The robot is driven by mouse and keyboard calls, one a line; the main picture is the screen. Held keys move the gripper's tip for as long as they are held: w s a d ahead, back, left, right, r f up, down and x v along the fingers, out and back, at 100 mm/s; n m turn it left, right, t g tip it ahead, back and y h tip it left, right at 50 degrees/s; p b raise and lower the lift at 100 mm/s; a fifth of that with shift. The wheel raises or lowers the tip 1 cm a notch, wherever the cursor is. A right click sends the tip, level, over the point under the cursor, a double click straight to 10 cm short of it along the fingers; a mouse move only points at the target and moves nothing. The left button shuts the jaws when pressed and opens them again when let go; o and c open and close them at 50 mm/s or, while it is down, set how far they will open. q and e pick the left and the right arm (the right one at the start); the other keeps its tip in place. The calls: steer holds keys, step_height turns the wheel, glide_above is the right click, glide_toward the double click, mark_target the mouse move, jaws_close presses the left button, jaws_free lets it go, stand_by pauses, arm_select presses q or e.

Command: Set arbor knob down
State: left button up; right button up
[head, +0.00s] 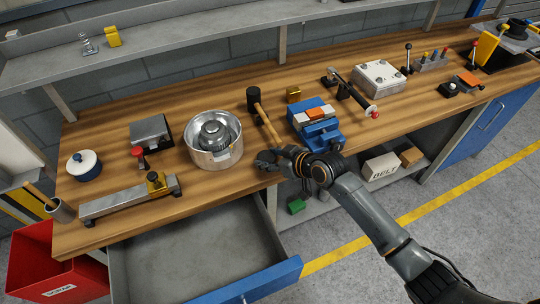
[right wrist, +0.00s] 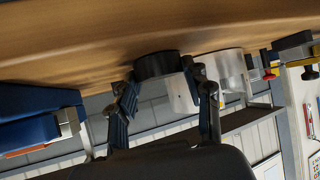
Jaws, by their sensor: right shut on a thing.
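My right gripper (head: 268,160) is low at the front edge of the wooden bench, between the metal pot and the blue vise. Its fingers also show in the right wrist view (right wrist: 163,88), on either side of a dark round piece (right wrist: 157,65), which I take to be the arbor knob. The piece appears close to the bench top; whether it touches is unclear. In the head view the gripper hides it. My left gripper is not in view.
The metal pot (head: 229,157) stands left of the gripper and the blue vise (head: 322,133) right. A mallet (head: 265,118) lies just behind. An open drawer (head: 190,255) juts out below. The bench (head: 200,105) has bare wood behind the pot.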

steer(key=shift+f, duration=0.15)
steer(key=o, duration=0.8)
steer(key=b+v, duration=0.1)
steer(key=v, duration=1.1)
